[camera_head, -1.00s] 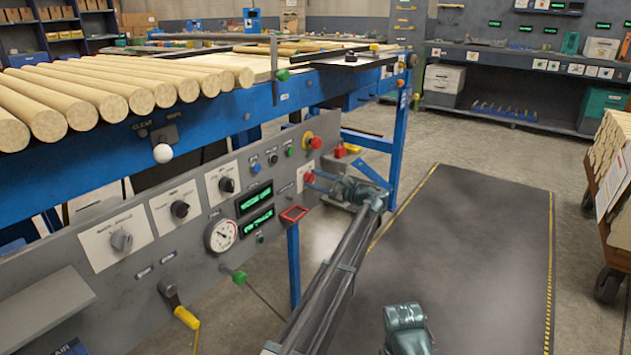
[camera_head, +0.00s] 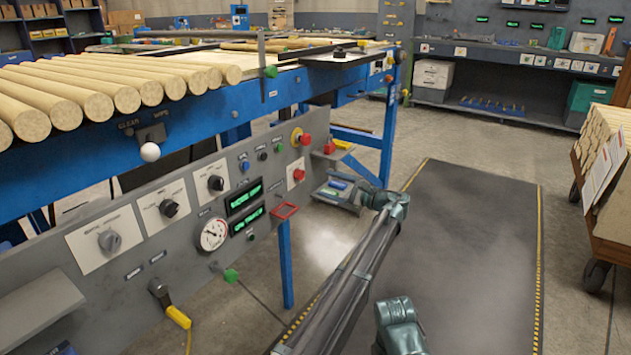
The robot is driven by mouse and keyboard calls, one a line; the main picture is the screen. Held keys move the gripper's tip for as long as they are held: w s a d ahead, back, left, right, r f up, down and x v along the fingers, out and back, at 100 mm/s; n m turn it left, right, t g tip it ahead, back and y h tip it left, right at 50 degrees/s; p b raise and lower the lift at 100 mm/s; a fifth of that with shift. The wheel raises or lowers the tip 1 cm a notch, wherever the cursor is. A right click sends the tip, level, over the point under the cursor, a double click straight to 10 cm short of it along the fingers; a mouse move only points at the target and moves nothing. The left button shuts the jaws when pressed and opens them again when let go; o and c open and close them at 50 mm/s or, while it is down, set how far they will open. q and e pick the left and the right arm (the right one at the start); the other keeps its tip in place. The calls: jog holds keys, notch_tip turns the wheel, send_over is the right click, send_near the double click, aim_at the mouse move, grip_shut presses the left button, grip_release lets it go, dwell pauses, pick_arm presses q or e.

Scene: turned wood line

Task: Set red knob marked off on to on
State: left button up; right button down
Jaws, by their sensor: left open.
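The red knob (camera_head: 298,174) sits on a white plate at the right end of the grey control panel (camera_head: 185,262). Its marking and pointer are too small to read. My left gripper (camera_head: 329,189) is open and empty, just right of the knob and apart from it, over the floor in the picture. My left arm's long link runs up to it from the bottom. My right gripper is not in view; a teal part of what looks like my right arm shows at the bottom.
A red mushroom button (camera_head: 304,139) on a yellow base sits just above the knob. Black rotary knobs, a gauge (camera_head: 213,234) and green displays fill the panel. The dark floor mat (camera_head: 470,230) is clear.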

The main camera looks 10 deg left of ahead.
pick_arm(q)
jog(key=shift+v, duration=2.25)
jog(key=s+a+f+n+g+h, duration=0.25)
jog(key=s+a+f+h, duration=0.2)
jog(key=s+f, duration=0.35)
jog(key=s+a+f+n+g+h, duration=0.1)
jog(key=s+a+f+n+h, duration=0.2)
jog(key=s+a+f, duration=0.45)
jog(key=s+d+f+n+g+h, duration=0.1)
jog(key=s+d+f+n+h, duration=0.15)
jog(key=s, duration=0.45)
jog(key=s+d+f+n+h, duration=0.2)
jog(key=s+h, duration=0.2)
jog(key=s, duration=0.4)
jog(key=s+d+f+n+g+h, duration=0.1)
jog(key=s+d+f+n+h, duration=0.15)
jog(key=s, duration=0.45)
jog(key=s+d+r+m+p, duration=0.2)
jog(key=s+d+r+p, duration=0.15)
jog(key=d, duration=0.25)
jog(key=s+d+r+m+p, duration=0.1)
jog(key=s+d+r+p, duration=0.25)
jog(key=d, duration=0.25)
notch_tip(320, 180, up, 38)
jog(key=p, duration=3.7)
jog(key=shift+w+g+y, duration=0.35)
jog(key=shift+w+g, duration=0.1)
